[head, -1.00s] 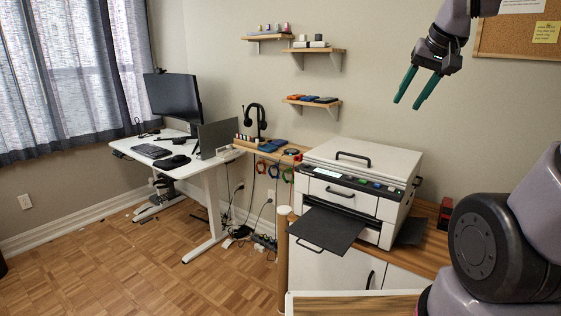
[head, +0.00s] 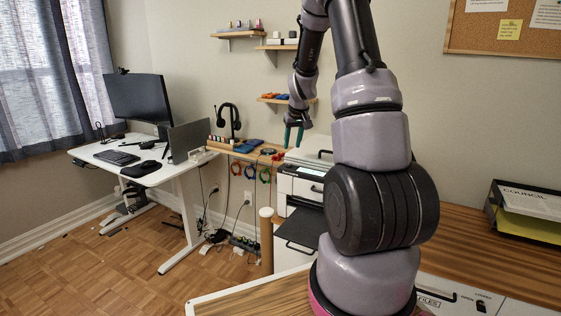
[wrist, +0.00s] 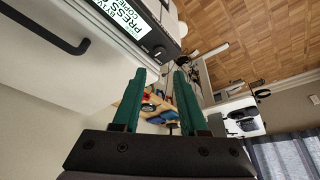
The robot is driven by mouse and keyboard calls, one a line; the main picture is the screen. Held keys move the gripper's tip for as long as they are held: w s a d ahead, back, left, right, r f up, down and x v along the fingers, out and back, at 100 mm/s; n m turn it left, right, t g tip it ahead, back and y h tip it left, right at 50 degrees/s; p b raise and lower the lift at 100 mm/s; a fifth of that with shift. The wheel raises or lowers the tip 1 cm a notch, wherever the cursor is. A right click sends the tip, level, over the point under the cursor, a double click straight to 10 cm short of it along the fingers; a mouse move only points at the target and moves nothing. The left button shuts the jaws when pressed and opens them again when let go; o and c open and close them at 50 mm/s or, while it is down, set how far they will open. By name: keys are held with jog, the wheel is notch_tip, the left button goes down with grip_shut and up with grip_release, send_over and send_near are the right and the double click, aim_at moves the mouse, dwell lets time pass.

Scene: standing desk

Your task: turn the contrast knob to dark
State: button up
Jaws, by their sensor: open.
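The white copier (head: 302,188) stands on the wooden counter, and my arm hides most of it and its control panel in the head view. In the wrist view the copier (wrist: 85,20) fills the upper left, with a dark handle, a printed label and a dark panel edge. My gripper (head: 294,134) is by the copier's far left top side, open and empty. Its green fingers show apart in the wrist view (wrist: 160,92).
The copier's black output tray (head: 298,228) juts out at the front. A narrow ledge with small items (head: 240,150) and hanging coloured rings adjoins the copier's left side. A wall shelf (head: 275,100) is close behind my forearm. A paper tray (head: 525,228) stands at the right.

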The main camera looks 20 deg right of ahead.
aim_at(289, 165)
jog(key=x, duration=0.9)
jog(key=shift+f, duration=0.25)
grip_shut()
